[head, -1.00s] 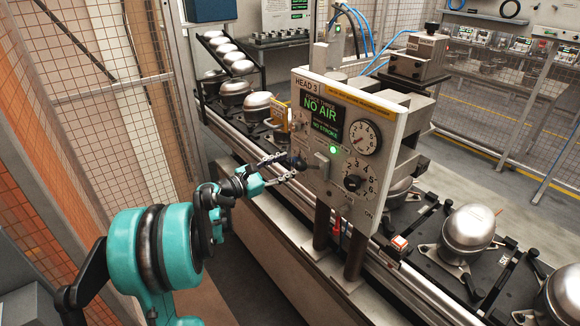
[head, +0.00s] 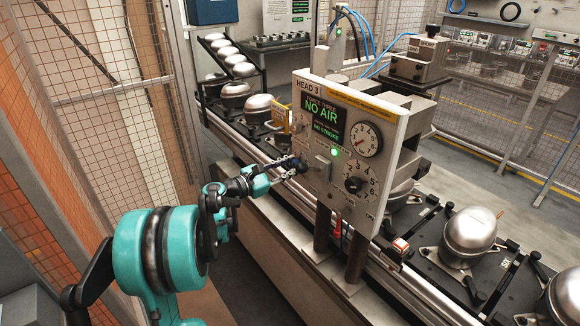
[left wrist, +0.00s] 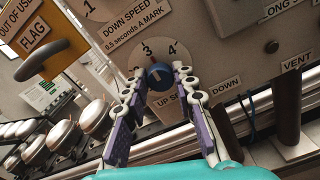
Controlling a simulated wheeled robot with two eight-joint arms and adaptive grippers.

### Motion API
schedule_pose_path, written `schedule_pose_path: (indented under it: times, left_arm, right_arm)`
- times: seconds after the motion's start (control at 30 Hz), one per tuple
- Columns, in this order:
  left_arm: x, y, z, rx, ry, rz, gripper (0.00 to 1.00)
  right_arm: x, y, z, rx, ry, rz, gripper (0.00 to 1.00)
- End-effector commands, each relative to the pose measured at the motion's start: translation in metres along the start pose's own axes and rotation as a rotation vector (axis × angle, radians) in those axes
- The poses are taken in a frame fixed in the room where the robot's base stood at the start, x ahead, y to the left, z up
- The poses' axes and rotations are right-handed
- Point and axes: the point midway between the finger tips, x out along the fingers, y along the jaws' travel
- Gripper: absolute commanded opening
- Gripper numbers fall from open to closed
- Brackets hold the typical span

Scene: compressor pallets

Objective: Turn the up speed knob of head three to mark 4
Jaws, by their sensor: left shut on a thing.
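The head three panel (head: 318,190) stands upright on the line. In the left wrist view the up speed knob (left wrist: 158,76) is a round dark blue knob on a white dial (left wrist: 135,62), with 3 and 4 readable above it. A small red mark shows at the knob's top, near 3; the exact setting is hard to tell. My left gripper (left wrist: 159,87) is shut on the knob, one finger on each side. In the head view the left gripper (head: 290,167) reaches the panel's left side, and its fingertips partly hide the knob. The right gripper is out of view.
The panel's screen (head: 322,118) reads NO AIR and NO STROKE. A gauge (head: 366,140) and another black knob (head: 354,185) are to the right. A yellow flag (left wrist: 50,60) sticks out beside the dial. Silver compressors (head: 470,230) stand on pallets along the line. Mesh fencing is at left.

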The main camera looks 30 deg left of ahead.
Motion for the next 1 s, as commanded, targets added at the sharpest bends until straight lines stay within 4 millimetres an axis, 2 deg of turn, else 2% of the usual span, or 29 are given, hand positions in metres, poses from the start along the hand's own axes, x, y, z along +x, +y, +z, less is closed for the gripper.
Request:
schedule_pose_path:
  times: [0.27, 1.0]
  left_arm:
    - [0.0, -0.0003, 0.0002, 0.158, 0.0, 0.0, 0.0]
    - [0.0, -0.0016, -0.0006, 0.813, 0.0, -0.001, 0.0]
  right_arm:
    - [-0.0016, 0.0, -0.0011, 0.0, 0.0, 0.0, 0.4]
    - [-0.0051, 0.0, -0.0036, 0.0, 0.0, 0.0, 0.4]
